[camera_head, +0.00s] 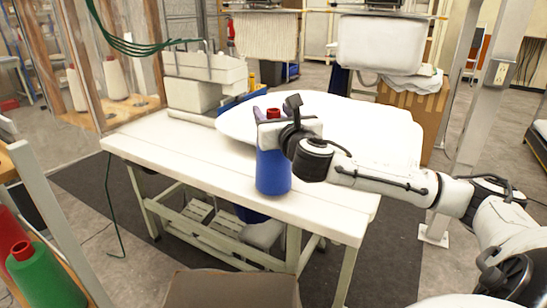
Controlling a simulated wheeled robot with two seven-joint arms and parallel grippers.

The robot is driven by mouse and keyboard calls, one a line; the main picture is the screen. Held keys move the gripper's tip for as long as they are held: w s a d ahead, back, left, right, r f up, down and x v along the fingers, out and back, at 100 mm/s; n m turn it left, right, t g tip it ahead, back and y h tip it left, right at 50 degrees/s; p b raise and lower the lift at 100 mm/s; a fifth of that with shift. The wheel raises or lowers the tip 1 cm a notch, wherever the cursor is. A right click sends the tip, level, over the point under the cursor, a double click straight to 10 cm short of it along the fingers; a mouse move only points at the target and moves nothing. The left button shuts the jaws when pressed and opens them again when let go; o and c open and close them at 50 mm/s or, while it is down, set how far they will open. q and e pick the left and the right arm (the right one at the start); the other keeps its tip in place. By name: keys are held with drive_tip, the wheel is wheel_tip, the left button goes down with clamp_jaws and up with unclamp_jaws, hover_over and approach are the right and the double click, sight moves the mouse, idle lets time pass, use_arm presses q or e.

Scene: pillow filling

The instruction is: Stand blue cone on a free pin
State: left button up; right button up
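The blue cone (273,172) with a red top is upright at the front part of the white table. My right gripper (272,128) reaches in from the right and is shut around the cone's upper part, with the red tip showing above it. I cannot tell whether the cone's base touches the tabletop. A wooden rack (118,112) at the left holds two white cones, one at its left (76,88) and one at its right (115,78). Small dark spots on its shelf may be pins, too small to tell. My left gripper is not in view.
A large white pillow (350,125) lies on the table (170,140) behind my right arm. A green cone (42,278) stands at the near left by a red one (10,228). A brown box top (230,290) is in front. The table's left part is clear.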

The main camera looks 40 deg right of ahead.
clamp_jaws()
idle(0.9)
drive_tip(key=shift+r, duration=0.25)
